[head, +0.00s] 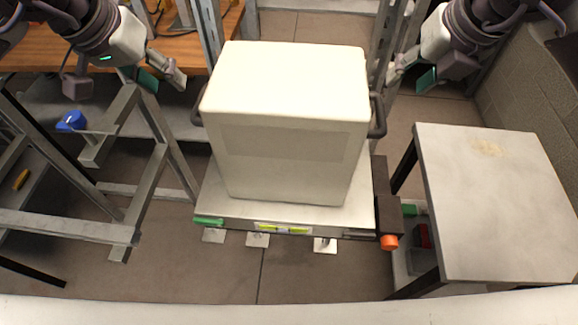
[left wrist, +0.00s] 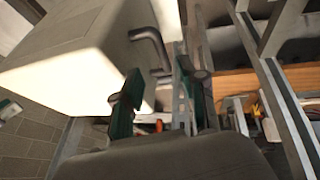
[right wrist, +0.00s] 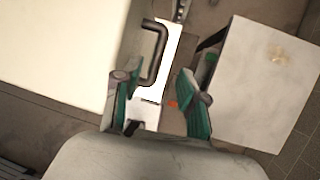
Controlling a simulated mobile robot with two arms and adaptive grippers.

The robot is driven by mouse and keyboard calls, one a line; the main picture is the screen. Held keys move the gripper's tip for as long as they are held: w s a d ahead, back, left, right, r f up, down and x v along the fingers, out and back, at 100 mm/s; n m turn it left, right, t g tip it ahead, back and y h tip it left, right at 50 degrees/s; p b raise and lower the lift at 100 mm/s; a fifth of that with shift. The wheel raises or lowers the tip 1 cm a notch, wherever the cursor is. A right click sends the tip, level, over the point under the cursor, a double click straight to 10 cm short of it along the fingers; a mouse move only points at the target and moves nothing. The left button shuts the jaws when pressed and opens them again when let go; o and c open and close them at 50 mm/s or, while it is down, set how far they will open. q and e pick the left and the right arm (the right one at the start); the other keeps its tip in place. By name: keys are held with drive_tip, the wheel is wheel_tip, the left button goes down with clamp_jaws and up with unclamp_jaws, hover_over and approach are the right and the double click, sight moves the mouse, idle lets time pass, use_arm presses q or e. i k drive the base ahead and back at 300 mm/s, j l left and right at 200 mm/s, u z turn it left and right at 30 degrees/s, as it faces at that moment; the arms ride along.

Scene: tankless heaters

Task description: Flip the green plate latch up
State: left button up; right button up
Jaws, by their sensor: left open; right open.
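A green plate (head: 208,221) lies flat along the front left edge of the platform (head: 215,200) under a large white box (head: 285,150). Another small green part (head: 408,210) shows at the platform's right, beside a dark bracket with an orange knob (head: 389,242). I cannot tell which one is the latch. My left gripper (head: 165,80) is open and empty, up and left of the box. My right gripper (head: 412,76) is open and empty, up and right of the box. Both are apart from the green parts. The right wrist view shows its spread fingers (right wrist: 160,108) near the box's handle (right wrist: 158,50).
A pale-topped table (head: 500,210) stands at the right, close to the bracket. A grey metal frame (head: 70,225) with a blue part (head: 71,121) is at the left. A wooden bench (head: 185,55) is behind. Floor (head: 160,265) is open in front of the platform.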

sight(219, 223)
drive_tip(key=k+l, duration=0.25)
drive_tip(key=k, duration=0.25)
drive_tip(key=k+l, duration=0.25)
drive_tip(key=k, duration=0.2)
drive_tip(key=k+l, duration=0.2)
drive_tip(key=k, duration=0.3)
